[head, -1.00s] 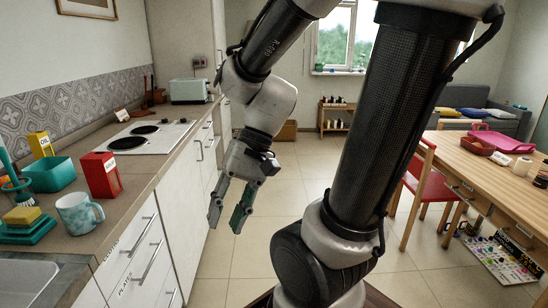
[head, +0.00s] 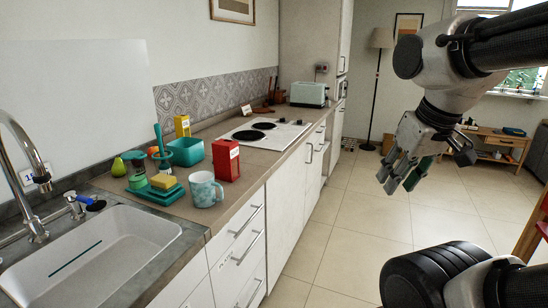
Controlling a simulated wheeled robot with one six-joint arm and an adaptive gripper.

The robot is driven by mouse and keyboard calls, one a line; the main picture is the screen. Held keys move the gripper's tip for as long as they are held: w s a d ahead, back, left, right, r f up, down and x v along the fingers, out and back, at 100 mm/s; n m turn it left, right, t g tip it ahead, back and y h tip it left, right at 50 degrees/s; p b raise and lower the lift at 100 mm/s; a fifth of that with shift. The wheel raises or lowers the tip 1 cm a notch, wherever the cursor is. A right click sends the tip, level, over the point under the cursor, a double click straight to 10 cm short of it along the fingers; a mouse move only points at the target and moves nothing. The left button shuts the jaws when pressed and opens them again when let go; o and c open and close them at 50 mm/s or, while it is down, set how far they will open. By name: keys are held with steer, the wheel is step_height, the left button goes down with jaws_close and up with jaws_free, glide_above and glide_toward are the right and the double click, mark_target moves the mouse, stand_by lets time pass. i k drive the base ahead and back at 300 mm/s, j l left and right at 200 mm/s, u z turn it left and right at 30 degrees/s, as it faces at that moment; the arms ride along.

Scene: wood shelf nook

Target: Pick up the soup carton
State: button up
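A red carton (head: 226,160) with a white label stands upright on the kitchen counter (head: 240,187), behind and right of a teal mug. It looks like the soup carton, but its label is too small to read for sure. My gripper (head: 398,183) hangs at the right over the floor, well apart from the counter and the carton. Its fingers point down, spread apart with nothing between them.
A teal mug (head: 205,189), a teal bin (head: 186,151), a yellow box (head: 182,126) and a yellow sponge (head: 163,182) crowd the carton's left. A cooktop (head: 265,133) lies behind it. A sink (head: 95,255) is front left. The floor (head: 345,235) beside the cabinets is clear.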

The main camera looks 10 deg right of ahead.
mark_target(226, 155)
steer(key=i+l+u, duration=0.3)
steer(key=i+l, duration=0.15)
steer(key=i+u, duration=0.1)
steer(key=u, duration=1.2)
